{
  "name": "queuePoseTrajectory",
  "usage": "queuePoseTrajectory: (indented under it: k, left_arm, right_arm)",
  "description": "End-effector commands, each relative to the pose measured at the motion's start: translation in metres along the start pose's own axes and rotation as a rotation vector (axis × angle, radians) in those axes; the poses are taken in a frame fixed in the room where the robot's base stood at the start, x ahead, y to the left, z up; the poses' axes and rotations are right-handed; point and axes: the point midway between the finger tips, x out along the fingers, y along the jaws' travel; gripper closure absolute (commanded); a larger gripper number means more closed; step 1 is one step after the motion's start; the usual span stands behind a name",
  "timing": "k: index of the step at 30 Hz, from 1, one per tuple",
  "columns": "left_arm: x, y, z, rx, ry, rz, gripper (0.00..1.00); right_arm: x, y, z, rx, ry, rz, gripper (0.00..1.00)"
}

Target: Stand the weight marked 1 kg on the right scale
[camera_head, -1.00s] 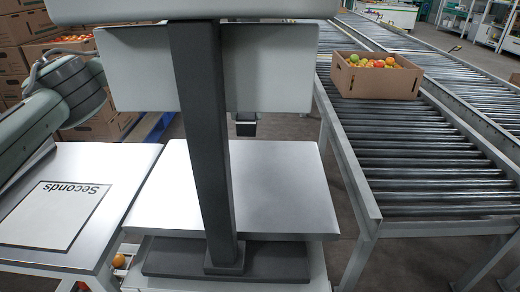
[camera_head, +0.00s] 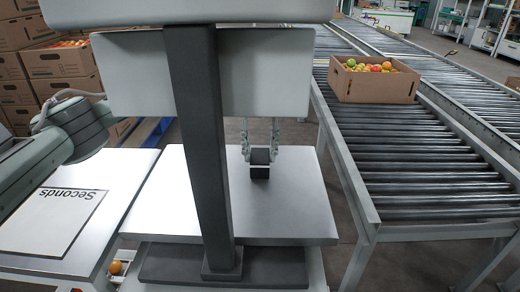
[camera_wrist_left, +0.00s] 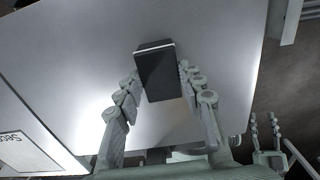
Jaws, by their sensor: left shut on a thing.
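A black block-shaped weight (camera_head: 260,172) is between the fingers of my left gripper (camera_head: 261,154), over the far right part of the scale's pale plate (camera_head: 285,215). It also shows in the left wrist view (camera_wrist_left: 158,75), with the fingers on either side of it. My left gripper is shut on it. No marking on the weight is readable. I cannot tell whether its base touches the plate. The scale's dark column (camera_head: 203,140) and grey head panel (camera_head: 270,75) partly hide my left arm. My right gripper (camera_wrist_left: 265,125) appears open and empty in the left wrist view.
A table with a "Seconds" sheet (camera_head: 60,222) stands left of the scale. A roller conveyor (camera_head: 420,150) with a carton of tomatoes (camera_head: 375,85) runs at the right. Stacked cartons (camera_head: 60,62) stand at the far left. The plate around the weight is clear.

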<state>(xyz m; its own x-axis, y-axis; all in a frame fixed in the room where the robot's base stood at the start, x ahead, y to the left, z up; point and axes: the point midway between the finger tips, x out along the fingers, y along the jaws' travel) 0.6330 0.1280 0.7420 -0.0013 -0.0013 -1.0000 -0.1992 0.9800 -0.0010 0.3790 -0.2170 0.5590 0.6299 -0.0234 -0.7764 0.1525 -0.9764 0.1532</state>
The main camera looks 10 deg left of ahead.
Motion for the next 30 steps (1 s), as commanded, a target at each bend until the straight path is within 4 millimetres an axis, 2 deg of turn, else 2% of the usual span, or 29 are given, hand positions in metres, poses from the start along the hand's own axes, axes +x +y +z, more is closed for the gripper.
queuePoseTrajectory:
  k: [9, 10, 15, 26, 30]
  left_arm:
    - [-0.001, -0.001, 0.001, 0.001, -0.004, -0.002, 1.0]
    - [0.002, 0.0, 0.0, 0.0, 0.0, 0.0, 0.6]
    - [0.002, 0.0, 0.0, 0.0, 0.0, 0.001, 0.41]
    - [-0.002, 0.0, 0.0, 0.0, -0.001, 0.0, 0.41]
    - [-0.024, 0.0, 0.001, 0.001, -0.004, 0.0, 0.41]
  right_arm:
    - [0.001, -0.001, -0.005, 0.0, 0.021, -0.002, 0.6]
    - [0.001, -0.001, -0.006, 0.0, 0.026, -0.003, 0.6]
    - [0.0, -0.002, -0.006, -0.001, 0.026, -0.003, 0.6]
    - [-0.001, -0.001, -0.005, 0.0, 0.015, -0.003, 0.6]
    - [-0.002, 0.001, 0.001, 0.001, -0.01, 0.002, 0.6]
